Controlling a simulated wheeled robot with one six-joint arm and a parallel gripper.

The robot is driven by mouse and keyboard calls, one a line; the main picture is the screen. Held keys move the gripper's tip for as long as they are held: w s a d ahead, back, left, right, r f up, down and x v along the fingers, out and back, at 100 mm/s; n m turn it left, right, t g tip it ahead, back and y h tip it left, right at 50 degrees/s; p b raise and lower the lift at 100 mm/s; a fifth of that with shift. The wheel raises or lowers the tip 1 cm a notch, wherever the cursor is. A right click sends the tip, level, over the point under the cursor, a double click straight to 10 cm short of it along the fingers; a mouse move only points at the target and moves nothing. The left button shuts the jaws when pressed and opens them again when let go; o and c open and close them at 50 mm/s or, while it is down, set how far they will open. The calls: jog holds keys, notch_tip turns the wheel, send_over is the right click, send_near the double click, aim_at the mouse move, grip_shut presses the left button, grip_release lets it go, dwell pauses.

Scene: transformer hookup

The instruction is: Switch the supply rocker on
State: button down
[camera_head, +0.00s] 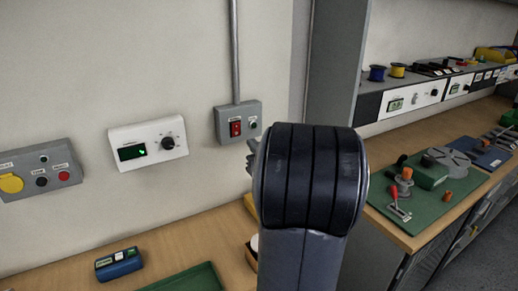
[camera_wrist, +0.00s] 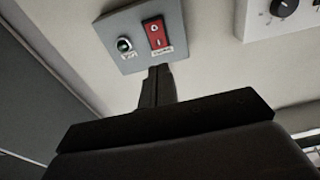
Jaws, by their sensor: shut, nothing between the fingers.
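The red supply rocker (camera_head: 235,129) sits on a small grey wall box (camera_head: 222,111), beside a round fitting (camera_head: 253,125). In the wrist view the rocker (camera_wrist: 155,32) shows O and I marks, and the round fitting (camera_wrist: 124,45) has a greenish centre. My gripper (camera_wrist: 157,72) is shut and empty. Its tips appear just below the rocker's label in the wrist view; I cannot tell whether they touch the box. In the head view my arm hides most of the gripper, with only a small part showing near the box's lower right.
A white panel (camera_head: 149,143) with a lit display and knob is left of the box. A grey panel (camera_head: 35,168) with a yellow socket is farther left. A conduit (camera_head: 234,50) rises above the box. A blue device (camera_head: 119,263) lies on the bench below.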

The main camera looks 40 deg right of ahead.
aim_at(236, 126)
jog(key=p+x, duration=0.1)
jog(key=x, duration=0.7)
jog(key=shift+w+d+p, duration=0.1)
jog(key=shift+w+p, duration=0.3)
jog(key=shift+w+r+p, duration=0.15)
jog(key=shift+r+p, duration=0.2)
jog(key=shift+p, duration=0.35)
jog(key=shift+f+g, duration=0.25)
jog(key=shift+g, duration=0.05)
